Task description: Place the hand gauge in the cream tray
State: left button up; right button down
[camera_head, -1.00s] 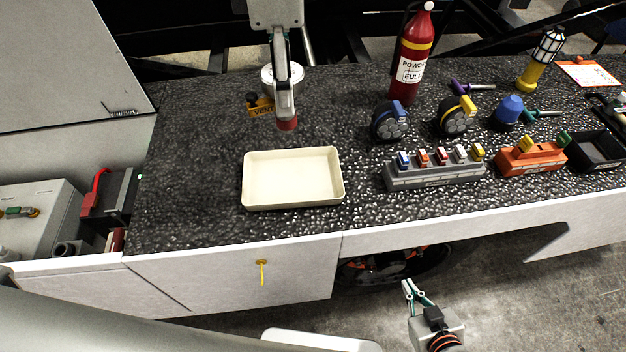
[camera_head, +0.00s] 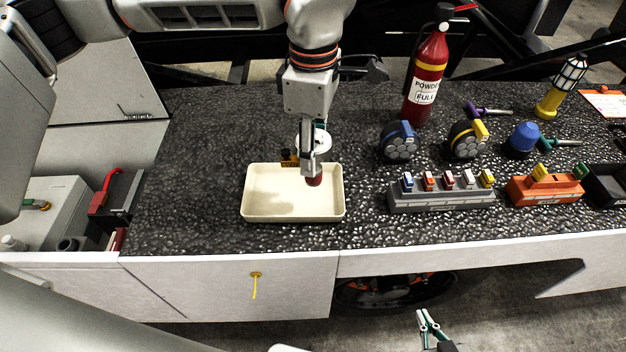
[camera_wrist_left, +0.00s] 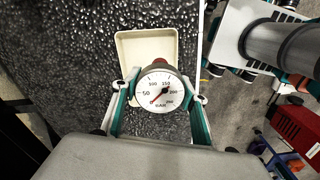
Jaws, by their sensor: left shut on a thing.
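The hand gauge (camera_wrist_left: 163,92) has a round white dial marked in bar and a dark red end. My left gripper (camera_wrist_left: 164,84) is shut on it, with a finger on either side of the dial. In the head view the gauge's red end (camera_head: 314,181) hangs over the back right part of the cream tray (camera_head: 247,210). Whether it touches the tray cannot be told. The tray is shallow, rectangular and looks empty, and it also shows behind the gauge in the left wrist view (camera_wrist_left: 131,48). My right gripper (camera_head: 428,322) is open and empty, low in front of the bench.
On the speckled worktop (camera_head: 200,160), a grey block with coloured clips (camera_head: 440,200) stands right of the tray. The worktop left of the tray is clear.

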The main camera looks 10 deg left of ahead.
pick_arm(q)
notch_tip(320, 180, down, 9)
jog(key=shift+r, duration=0.1)
dwell(0.4)
jog(key=shift+f, duration=0.2)
jog(key=o, duration=1.4)
jog(key=shift+o, duration=0.2)
jog(key=shift+r, duration=0.2)
notch_tip(320, 180, up, 11)
jog(key=shift+r, duration=0.45)
